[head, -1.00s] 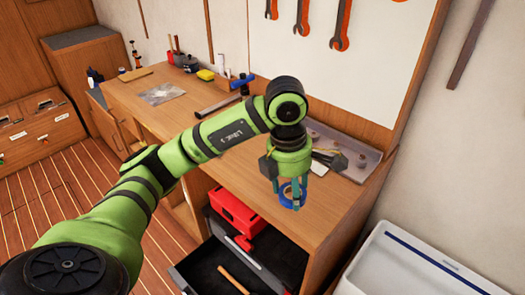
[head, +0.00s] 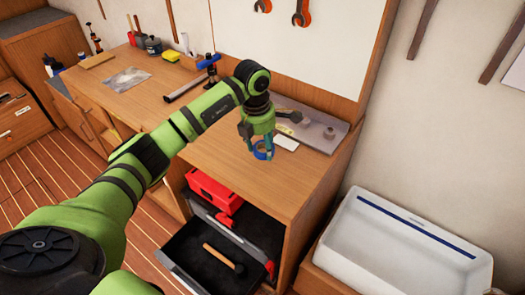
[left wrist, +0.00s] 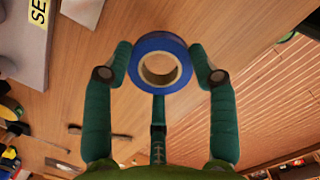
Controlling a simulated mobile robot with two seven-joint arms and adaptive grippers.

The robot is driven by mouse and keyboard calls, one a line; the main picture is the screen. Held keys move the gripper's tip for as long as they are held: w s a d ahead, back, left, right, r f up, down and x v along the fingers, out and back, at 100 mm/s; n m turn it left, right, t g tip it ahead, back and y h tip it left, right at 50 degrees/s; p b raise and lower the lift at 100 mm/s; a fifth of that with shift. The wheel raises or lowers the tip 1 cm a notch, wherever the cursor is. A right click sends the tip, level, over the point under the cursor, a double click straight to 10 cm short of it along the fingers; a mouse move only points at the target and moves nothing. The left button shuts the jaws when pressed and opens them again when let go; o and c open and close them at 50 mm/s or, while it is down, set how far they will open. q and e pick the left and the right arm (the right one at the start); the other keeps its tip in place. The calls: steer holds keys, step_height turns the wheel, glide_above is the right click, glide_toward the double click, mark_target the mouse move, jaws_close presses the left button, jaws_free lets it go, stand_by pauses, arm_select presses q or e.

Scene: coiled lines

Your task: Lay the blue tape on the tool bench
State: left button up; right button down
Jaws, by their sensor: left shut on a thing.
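The blue tape (head: 262,152) is a blue roll with a pale core. My left gripper (head: 260,150) is shut on it, above the right part of the wooden tool bench (head: 275,185). In the left wrist view the tape (left wrist: 178,50) sits between the two green fingertips (left wrist: 162,62), one on each side, with the bench top (left wrist: 105,65) behind it. I cannot tell exactly how far the tape is above the wood. My right gripper is not in view.
A grey tray (head: 320,130) lies at the bench's back right. A white bin (head: 405,240) stands at the right. The bench's front right has bare wood.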

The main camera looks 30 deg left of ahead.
mark_target(264, 162)
arm_select(q)
step_height(264, 162, down, 3)
steer(key=shift+f+p, duration=0.2)
steer(key=shift+p, duration=0.55)
steer(key=shift+f, duration=0.15)
steer(key=shift+f, duration=0.1)
steer(key=shift+f+b, duration=0.15)
steer(key=shift+b, duration=0.15)
steer(key=o, duration=1)
